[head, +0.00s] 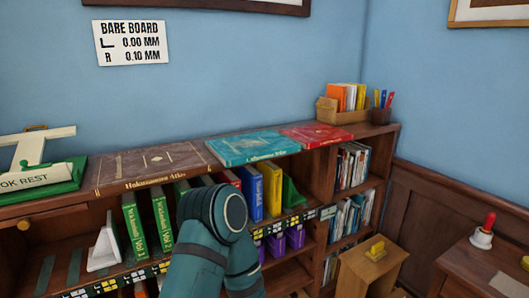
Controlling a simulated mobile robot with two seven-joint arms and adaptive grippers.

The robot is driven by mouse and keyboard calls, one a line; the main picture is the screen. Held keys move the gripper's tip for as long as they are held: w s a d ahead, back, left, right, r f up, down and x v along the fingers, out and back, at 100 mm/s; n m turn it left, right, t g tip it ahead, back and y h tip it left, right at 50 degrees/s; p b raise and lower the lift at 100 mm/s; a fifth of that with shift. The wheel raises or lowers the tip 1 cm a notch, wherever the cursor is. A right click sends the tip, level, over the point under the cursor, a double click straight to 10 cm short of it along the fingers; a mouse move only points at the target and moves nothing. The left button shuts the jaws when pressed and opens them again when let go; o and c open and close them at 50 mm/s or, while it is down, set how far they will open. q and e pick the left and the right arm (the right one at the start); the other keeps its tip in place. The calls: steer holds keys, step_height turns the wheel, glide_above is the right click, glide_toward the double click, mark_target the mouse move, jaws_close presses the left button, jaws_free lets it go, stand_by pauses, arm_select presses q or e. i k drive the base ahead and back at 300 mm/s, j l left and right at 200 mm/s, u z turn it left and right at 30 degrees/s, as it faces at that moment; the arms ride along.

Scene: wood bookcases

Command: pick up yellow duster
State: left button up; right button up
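Neither of my grippers is in view.
The bookcase (285,218) bears a brown atlas (150,168), a teal book (252,147) and a red book (318,135). A green-and-white book rest (38,178) stands at left. A table (480,270) at right holds a red-handled object (484,232).

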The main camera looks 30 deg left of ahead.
mark_target(377, 251)
steer(key=z, duration=0.3)
steer(key=i+j+z, duration=0.25)
steer(key=z, duration=0.2)
steer(key=i+j+z, duration=0.35)
steer(key=z, duration=0.15)
steer(key=i+j+z, duration=0.1)
steer(key=j, duration=0.2)
steer(key=i+j, duration=0.2)
steer(key=i+j+z, duration=0.15)
steer(key=j, duration=0.25)
steer(key=i+j, duration=0.1)
steer(key=j, duration=0.2)
steer(key=i+j, duration=0.15)
steer(key=j, duration=0.15)
steer(key=i+j, duration=0.1)
steer(key=j, duration=0.25)
